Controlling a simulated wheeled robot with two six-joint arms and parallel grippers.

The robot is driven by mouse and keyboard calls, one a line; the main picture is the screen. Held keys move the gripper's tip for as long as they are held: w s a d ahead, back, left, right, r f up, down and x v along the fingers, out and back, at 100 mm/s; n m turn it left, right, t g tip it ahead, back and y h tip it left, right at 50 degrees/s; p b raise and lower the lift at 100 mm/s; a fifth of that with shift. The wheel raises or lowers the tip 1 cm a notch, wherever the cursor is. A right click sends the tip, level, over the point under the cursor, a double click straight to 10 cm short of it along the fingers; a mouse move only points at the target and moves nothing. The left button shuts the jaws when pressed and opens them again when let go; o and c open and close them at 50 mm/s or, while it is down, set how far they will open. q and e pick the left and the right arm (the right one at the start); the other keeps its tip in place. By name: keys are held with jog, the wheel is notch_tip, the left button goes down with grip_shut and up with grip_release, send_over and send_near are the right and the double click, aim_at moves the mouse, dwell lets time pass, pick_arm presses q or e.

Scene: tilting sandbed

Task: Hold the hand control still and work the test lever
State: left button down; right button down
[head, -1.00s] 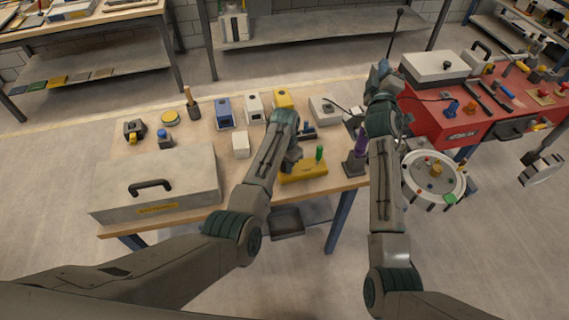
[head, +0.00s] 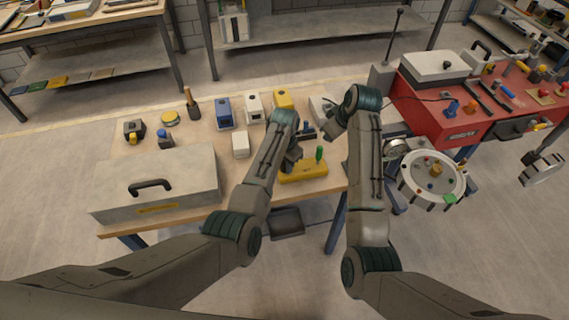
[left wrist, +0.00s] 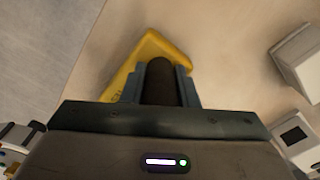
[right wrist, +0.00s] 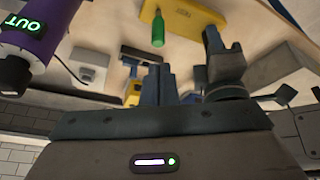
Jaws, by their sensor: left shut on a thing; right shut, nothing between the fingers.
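The yellow hand control (head: 303,172) lies near the front right edge of the wooden bench, with a green lever (head: 320,153) standing up from it. My left gripper (head: 295,162) is at its left end. In the left wrist view, its fingers (left wrist: 162,80) are shut on a dark round grip (left wrist: 160,85) above the yellow body. My right gripper (head: 333,130) is shut and empty, behind and right of the lever. In the right wrist view, its fingers (right wrist: 158,85) are apart from the green lever (right wrist: 158,28) and yellow body (right wrist: 186,14).
A purple cylinder (right wrist: 35,45) marked OUT is close by in the right wrist view. A grey case (head: 160,185) stands front left. Blue, white and yellow blocks line the back. A red bench (head: 440,120) and a round dial plate (head: 433,180) are right.

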notch_tip(320, 180, down, 7)
jog(key=shift+s+a+r+g, duration=0.2)
jog(key=shift+s+a+g, duration=0.1)
jog(key=shift+s, duration=0.15)
jog(key=shift+f, duration=0.15)
dwell(2.0)
notch_tip(320, 180, down, 4)
jog(key=shift+r, duration=0.15)
dwell(0.5)
jog(key=shift+w, duration=0.15)
